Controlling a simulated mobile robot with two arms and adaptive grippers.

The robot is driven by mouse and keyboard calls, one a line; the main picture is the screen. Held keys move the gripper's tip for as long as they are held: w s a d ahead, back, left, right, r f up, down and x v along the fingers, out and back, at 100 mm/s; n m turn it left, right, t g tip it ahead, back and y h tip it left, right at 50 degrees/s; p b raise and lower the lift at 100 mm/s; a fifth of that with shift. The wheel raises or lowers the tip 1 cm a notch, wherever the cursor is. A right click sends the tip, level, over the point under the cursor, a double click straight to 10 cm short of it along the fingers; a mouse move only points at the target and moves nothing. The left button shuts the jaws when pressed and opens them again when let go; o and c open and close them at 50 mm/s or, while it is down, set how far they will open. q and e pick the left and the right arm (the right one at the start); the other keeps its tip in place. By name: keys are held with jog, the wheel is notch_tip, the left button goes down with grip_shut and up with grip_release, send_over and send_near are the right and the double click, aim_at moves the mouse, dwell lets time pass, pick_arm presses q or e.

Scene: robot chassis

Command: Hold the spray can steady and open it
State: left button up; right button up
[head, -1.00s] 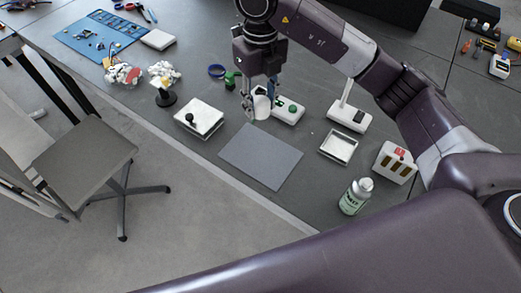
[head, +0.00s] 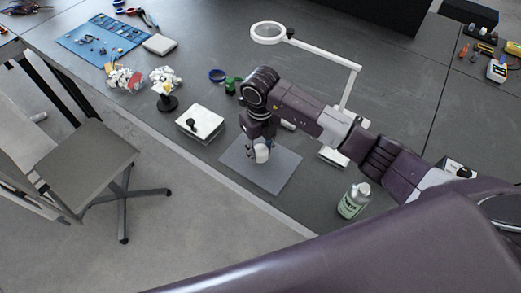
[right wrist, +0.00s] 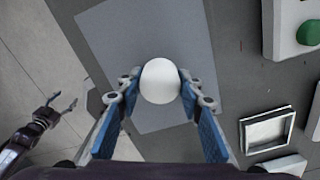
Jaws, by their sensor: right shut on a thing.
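My right gripper (head: 259,150) is over the grey mat (head: 283,172) in the head view, shut on a white, round-topped thing that appears to be the spray can (head: 262,154). In the right wrist view the white top of the can (right wrist: 160,80) sits between the blue fingers of the right gripper (right wrist: 160,88). The can's lower body is hidden there, and I cannot tell whether it touches the mat. My left gripper (right wrist: 62,104) shows at the left of the right wrist view, apart from the can, with its fingers open and empty.
A green-labelled bottle (head: 353,200) stands right of the mat near the bench edge. A white box (head: 200,123) is left of the mat. A magnifier lamp (head: 328,55) stands behind my right arm. A metal tray (right wrist: 267,131) lies right of the mat.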

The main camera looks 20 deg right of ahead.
jog(key=shift+f, duration=0.5)
jog(key=shift+f, duration=0.1)
jog(key=o, duration=1.3)
